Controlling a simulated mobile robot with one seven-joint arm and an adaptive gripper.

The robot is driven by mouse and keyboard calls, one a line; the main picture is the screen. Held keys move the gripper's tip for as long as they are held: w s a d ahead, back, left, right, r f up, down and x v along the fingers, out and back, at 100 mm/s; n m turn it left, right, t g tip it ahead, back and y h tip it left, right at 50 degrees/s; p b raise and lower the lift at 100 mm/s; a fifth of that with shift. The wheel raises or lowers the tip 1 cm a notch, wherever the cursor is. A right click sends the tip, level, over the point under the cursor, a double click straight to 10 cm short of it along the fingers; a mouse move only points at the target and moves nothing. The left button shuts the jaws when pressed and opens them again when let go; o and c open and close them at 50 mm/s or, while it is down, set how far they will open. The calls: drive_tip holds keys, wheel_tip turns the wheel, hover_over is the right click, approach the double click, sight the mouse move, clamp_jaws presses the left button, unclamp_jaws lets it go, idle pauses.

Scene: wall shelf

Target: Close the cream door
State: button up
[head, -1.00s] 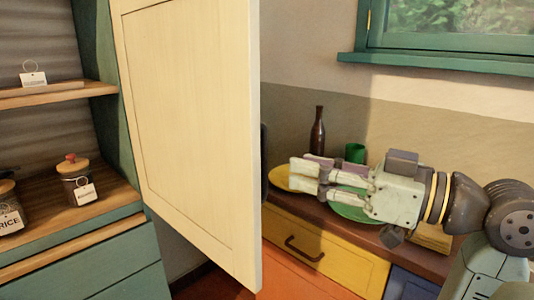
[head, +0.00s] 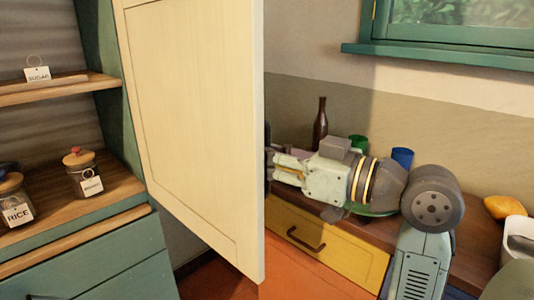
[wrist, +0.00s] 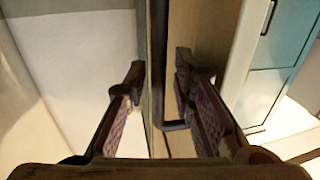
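The cream door (head: 190,110) stands wide open in the middle of the head view, its free edge toward my gripper. Its dark handle (head: 267,140) just shows past that edge. My gripper (head: 272,168) is beside the edge at handle height, its tips partly hidden there. In the wrist view my gripper (wrist: 158,95) is open, with one finger on each side of the dark handle (wrist: 172,60) and the narrow strip beside it. The handle looks nearer the right finger. I cannot tell whether either finger touches it.
A counter with a yellow drawer (head: 320,245) lies below my arm. On it are a brown bottle (head: 320,124), a green cup (head: 357,143) and a blue cup (head: 402,157). Shelves at left hold labelled jars, including a rice jar (head: 14,200). A window (head: 450,25) is at upper right.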

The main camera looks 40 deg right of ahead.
clamp_jaws()
idle(0.6)
